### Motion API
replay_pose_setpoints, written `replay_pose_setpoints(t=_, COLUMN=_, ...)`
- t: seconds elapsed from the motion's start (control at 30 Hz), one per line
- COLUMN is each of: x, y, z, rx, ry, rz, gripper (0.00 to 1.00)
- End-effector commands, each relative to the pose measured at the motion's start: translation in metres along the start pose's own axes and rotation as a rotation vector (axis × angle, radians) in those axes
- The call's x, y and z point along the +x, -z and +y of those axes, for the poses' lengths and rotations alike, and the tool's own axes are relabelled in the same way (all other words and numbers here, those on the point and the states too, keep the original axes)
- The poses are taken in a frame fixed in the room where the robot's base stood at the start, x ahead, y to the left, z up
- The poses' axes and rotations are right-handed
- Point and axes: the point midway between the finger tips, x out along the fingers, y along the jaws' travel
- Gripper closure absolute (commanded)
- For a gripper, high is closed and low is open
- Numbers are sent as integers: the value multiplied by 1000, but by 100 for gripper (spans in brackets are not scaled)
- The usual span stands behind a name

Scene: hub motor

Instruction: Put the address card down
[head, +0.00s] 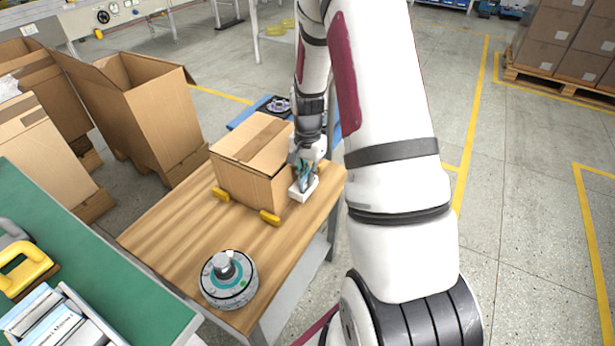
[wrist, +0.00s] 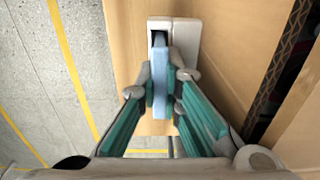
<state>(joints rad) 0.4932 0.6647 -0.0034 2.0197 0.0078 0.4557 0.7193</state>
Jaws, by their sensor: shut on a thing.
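The address card is a thin light-blue card (wrist: 160,80), seen nearly edge-on in the wrist view. My gripper (wrist: 161,90) is shut on it, with one fingertip on each side. The card's far end lines up with a dark slot in a pale holder (wrist: 184,38); I cannot tell how deep it sits in the slot. In the head view my gripper (head: 304,170) is just above the white holder (head: 303,189), which stands on the wooden table (head: 165,238) beside the cardboard box. The fingers hide most of the card there.
The cardboard box (head: 255,150) stands close beside my gripper, with yellow pieces (head: 270,217) at its base. A round hub motor (head: 229,279) sits at the table's near end. A green-topped bench (head: 95,245) is at left. The table's right edge is close to the holder.

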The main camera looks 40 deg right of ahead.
Motion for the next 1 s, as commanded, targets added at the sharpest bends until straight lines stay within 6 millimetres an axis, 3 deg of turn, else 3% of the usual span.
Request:
replay_pose_setpoints(t=0.07, x=3, y=0, z=0, rx=0, ry=0, rz=0, gripper=100)
replay_pose_setpoints(t=0.2, x=3, y=0, z=0, rx=0, ry=0, rz=0, gripper=73)
replay_pose_setpoints(t=0.57, x=-1, y=0, z=0, rx=0, ry=0, rz=0, gripper=73)
replay_pose_setpoints(t=0.77, x=-31, y=1, z=0, rx=0, ry=3, rz=4, gripper=73)
replay_pose_setpoints(t=1.0, x=-81, y=0, z=0, rx=0, ry=3, rz=3, gripper=73)
